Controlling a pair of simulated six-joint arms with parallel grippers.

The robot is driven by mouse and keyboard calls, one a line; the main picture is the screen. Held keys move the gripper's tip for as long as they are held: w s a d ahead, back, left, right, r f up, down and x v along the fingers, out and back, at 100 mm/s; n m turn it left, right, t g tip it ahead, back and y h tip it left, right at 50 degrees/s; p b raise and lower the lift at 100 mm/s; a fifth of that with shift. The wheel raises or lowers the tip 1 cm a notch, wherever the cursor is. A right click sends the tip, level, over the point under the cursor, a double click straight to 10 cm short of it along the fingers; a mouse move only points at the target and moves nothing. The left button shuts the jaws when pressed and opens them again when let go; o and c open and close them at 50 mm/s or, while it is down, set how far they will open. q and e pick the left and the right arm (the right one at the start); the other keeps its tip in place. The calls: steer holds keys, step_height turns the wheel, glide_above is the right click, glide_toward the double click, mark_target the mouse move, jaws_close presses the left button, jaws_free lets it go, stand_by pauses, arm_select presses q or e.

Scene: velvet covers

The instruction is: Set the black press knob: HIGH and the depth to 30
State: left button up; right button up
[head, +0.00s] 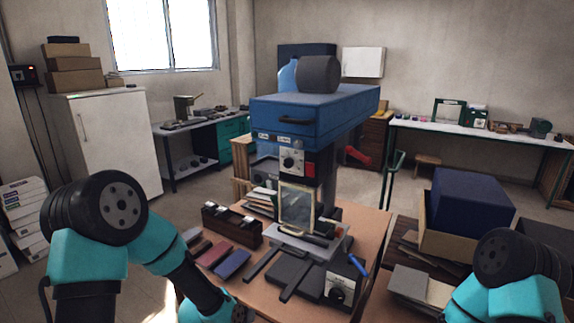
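The blue press (310,110) stands on the brown table. A dark knob on a pale round dial (291,161) is on its front, beside a red part (309,170). Small labels sit above the dial, too small to read. A black box (345,275) at the right of the press base carries another pale dial with a dark knob (337,294). I cannot read either setting or tell which dial is the depth. My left arm reaches down at the lower left and my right arm shows at the lower right. Neither gripper's fingertips are in view.
A framed clear panel (297,208) stands at the press front above a grey plate. Coloured covers (232,265) and a dark divided tray (232,226) lie left of the base. A blue tool (357,265) lies by the black box. A cardboard box (447,246) stands right.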

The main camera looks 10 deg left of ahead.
mark_target(287, 164)
arm_select(q)
steer(key=w+d+r+m+t+h, duration=0.1)
steer(key=w+r+t, duration=0.2)
steer(key=r, duration=1)
steer(key=w+d+r+m+t+h, duration=0.1)
steer(key=w+r+m+t, duration=0.1)
steer(key=r, duration=1)
steer(key=w+d+r+m+t+h, duration=0.1)
steer(key=w+d+r+t, duration=0.1)
steer(key=r, duration=1.1)
steer(key=w+t, duration=0.1)
steer(key=w, duration=0.1)
steer(key=shift+w+r+m+t, duration=0.3)
steer(key=shift+r+t, duration=0.05)
steer(key=shift+t, duration=0.05)
steer(key=x, duration=1.7)
steer(key=shift+w+d, duration=0.15)
steer(key=shift+d, duration=0.05)
steer(key=shift+c, duration=0.2)
steer(key=c, duration=0.9)
